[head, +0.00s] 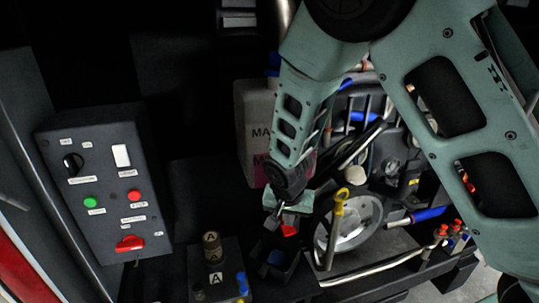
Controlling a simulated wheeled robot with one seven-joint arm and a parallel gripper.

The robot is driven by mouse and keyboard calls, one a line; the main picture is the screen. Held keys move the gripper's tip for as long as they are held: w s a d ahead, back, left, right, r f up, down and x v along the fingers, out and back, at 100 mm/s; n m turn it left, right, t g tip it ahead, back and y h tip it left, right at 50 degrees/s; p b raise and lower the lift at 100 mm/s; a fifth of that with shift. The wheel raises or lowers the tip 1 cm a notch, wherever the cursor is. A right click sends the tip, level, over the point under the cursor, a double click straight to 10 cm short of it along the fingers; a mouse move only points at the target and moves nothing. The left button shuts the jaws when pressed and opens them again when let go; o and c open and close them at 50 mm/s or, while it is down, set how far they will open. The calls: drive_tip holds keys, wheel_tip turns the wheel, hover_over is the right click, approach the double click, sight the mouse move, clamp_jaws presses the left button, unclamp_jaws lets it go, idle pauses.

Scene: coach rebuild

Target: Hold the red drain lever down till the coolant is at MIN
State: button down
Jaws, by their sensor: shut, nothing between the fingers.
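My gripper (276,216) is shut and empty, at the end of my arm in the lower middle of the head view. A small red piece (289,230), which looks like the drain lever, shows right beside and below the fingers. I cannot tell whether they touch it or whether it is pressed down. The pale coolant tank (257,103) stands behind my wrist, its right side hidden. Its upper label reads "MA"; the lower label, starting with "M", lies in a pink zone. The exact coolant level against the lower mark is hard to tell.
A dark control box (106,190) with green and red buttons and a red switch (130,243) stands at left. A yellow-handled dipstick (340,205) and a grey pulley wheel (350,225) are close right of my gripper. Capped fittings marked "A" (213,250) stand at lower left.

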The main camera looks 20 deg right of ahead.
sight(288, 229)
drive_tip(key=shift+f+b, duration=1.5)
drive_tip(key=shift+f, duration=0.6)
idle(4.2)
wheel_tip(288, 229, up, 8)
drive_tip(key=p, duration=0.6)
drive_tip(key=shift+r+p, duration=0.2)
drive_tip(key=shift+p, duration=0.1)
drive_tip(key=shift+f, duration=0.1)
drive_tip(key=shift+s+a+f+b, duration=0.1)
drive_tip(key=shift+s+a+b, duration=0.15)
drive_tip(key=shift+b, duration=0.1)
drive_tip(key=s+a+r+n+g+y+b, duration=0.1)
drive_tip(key=s+n+b, duration=0.4)
drive_tip(key=s, duration=0.8)
drive_tip(key=s+a+r+n+g+y+b, duration=0.1)
drive_tip(key=s+a+n+b, duration=0.3)
drive_tip(key=s, duration=0.9)
drive_tip(key=n+g+b, duration=0.1)
drive_tip(key=n+b, duration=0.1)
drive_tip(key=n, duration=0.2)
drive_tip(key=shift+a+n, duration=0.3)
drive_tip(key=shift+n, duration=0.1)
